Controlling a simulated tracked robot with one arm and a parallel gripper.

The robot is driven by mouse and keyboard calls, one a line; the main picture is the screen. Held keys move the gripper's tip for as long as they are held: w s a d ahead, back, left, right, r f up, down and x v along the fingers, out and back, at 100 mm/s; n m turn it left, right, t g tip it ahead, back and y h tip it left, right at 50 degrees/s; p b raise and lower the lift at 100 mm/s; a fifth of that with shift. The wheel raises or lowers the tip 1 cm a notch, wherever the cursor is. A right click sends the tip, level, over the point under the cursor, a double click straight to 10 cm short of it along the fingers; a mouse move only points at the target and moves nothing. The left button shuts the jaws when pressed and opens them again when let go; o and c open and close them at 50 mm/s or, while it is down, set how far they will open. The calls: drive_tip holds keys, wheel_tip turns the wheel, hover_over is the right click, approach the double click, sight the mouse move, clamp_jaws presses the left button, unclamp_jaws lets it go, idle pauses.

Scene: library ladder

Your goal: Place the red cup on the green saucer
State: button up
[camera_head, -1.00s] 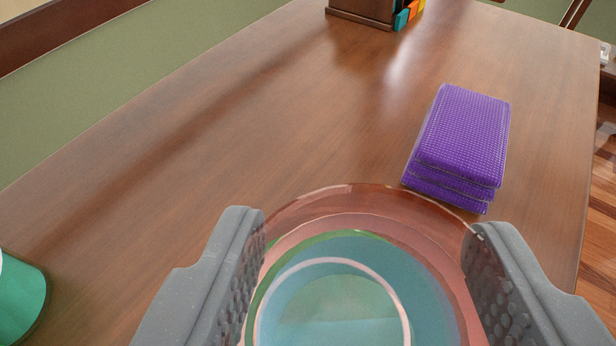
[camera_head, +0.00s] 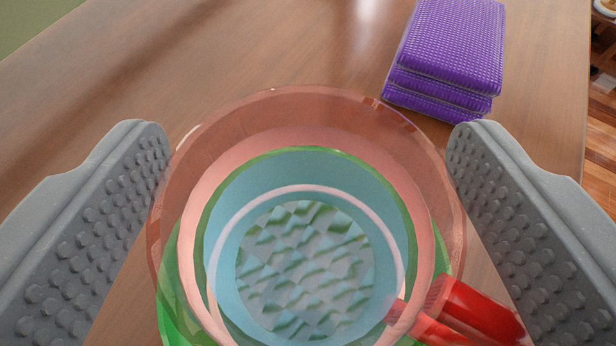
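The red cup (camera_head: 310,108) stands between my fingers in the lower middle of the head view, seen from above. Its outer wall is see-through reddish, with pink and blue rings and a green ring inside it, and a pale patterned bottom. Its bright red handle (camera_head: 470,310) points to the lower right. The green saucer (camera_head: 178,318) shows as a green edge at the lower left, beneath the cup; the rest is hidden or cut off. The cup looks to be over it. My gripper (camera_head: 310,140) is open, a finger at each side of the cup, with narrow gaps.
A stack of purple folded cloths or pads (camera_head: 450,50) lies on the wooden table (camera_head: 230,60) beyond the cup, to the right. The table to the left and beyond is clear. Its right edge drops to a wooden floor.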

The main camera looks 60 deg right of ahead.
drive_tip(key=shift+a, duration=0.1)
drive_tip(key=p+v, duration=0.3)
drive_tip(key=v, duration=0.9)
